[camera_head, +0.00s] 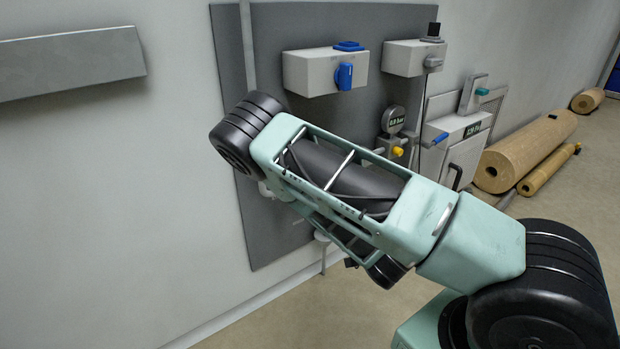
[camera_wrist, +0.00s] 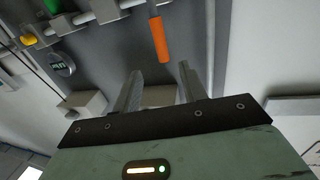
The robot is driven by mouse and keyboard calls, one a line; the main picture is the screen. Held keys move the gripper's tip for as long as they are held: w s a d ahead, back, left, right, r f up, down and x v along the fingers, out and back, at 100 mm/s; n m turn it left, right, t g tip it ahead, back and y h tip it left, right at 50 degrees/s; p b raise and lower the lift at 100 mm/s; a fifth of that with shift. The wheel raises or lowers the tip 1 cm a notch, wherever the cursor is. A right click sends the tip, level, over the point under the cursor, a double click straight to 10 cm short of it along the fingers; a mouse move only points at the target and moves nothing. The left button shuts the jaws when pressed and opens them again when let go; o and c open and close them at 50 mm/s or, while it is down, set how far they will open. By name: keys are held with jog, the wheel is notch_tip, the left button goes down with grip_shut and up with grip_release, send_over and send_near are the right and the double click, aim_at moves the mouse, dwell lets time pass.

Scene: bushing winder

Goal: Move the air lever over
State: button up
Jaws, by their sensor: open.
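An orange lever handle (camera_wrist: 158,38), which looks like the air lever, sticks out from a grey fitting on the wall panel in the wrist view. My gripper (camera_wrist: 159,72) is open, and its two fingers point toward the panel. The orange handle appears just beyond the fingertips, roughly in line with the gap between them, and nothing is held. The gap in depth is hard to judge. In the head view my arm hides both the orange handle and the gripper.
A round gauge (camera_head: 393,120) and a yellow knob (camera_head: 397,151) are on the grey panel (camera_head: 300,25). Boxes with a blue switch (camera_head: 344,76) and a black switch (camera_head: 433,35) are above.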

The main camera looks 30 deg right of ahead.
jog(key=w+b, duration=0.6)
jog(key=b, duration=0.2)
jog(key=shift+d, duration=0.4)
jog(key=b, duration=0.4)
jog(key=shift+w+d+b, duration=0.15)
jog(key=shift+w+b, duration=0.05)
jog(key=shift+b, duration=0.2)
jog(key=w, duration=0.3)
jog(key=w+d, duration=0.1)
jog(key=w, duration=0.1)
jog(key=w+b, duration=0.1)
jog(key=w, duration=0.2)
jog(key=shift+w+d+r, duration=0.25)
jog(key=shift+w, duration=0.05)
grip_shut()
